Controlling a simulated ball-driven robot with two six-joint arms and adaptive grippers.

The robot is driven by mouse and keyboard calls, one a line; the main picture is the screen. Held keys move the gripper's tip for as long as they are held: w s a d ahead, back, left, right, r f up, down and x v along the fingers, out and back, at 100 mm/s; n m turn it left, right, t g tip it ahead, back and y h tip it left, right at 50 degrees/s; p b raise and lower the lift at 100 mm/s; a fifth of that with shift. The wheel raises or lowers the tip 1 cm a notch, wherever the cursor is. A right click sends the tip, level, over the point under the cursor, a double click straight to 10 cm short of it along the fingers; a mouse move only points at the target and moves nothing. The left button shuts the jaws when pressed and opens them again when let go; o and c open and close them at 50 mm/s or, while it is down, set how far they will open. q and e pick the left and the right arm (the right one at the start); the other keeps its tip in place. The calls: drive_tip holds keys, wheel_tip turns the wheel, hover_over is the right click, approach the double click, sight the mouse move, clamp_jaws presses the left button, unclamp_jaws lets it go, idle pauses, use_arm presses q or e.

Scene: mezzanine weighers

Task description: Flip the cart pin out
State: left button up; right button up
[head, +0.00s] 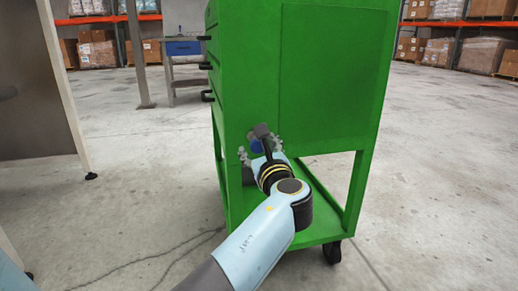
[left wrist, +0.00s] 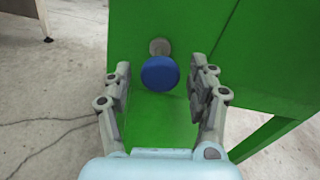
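The green cart (head: 335,75) stands in front of me in the head view. Its pin (left wrist: 160,73) has a round blue knob and a grey stem or collar, set at the cart's green side panel. In the head view the blue knob (head: 256,146) is partly hidden by my gripper. My left gripper (head: 260,152) is at the lower part of that panel. In the left wrist view its fingers (left wrist: 160,92) are spread apart on either side of the blue knob, with gaps to both sides. My right gripper is not seen.
The cart has dark drawer handles (head: 206,67) on its left side, an open lower shelf (head: 318,222) and a black caster (head: 332,252). A grey table or panel (head: 40,90) stands at left. A workbench (head: 184,50) and loaded racks are behind. Concrete floor at right is clear.

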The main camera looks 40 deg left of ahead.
use_arm(q)
wheel_tip(320, 180, up, 10)
idle(0.6)
idle(0.4)
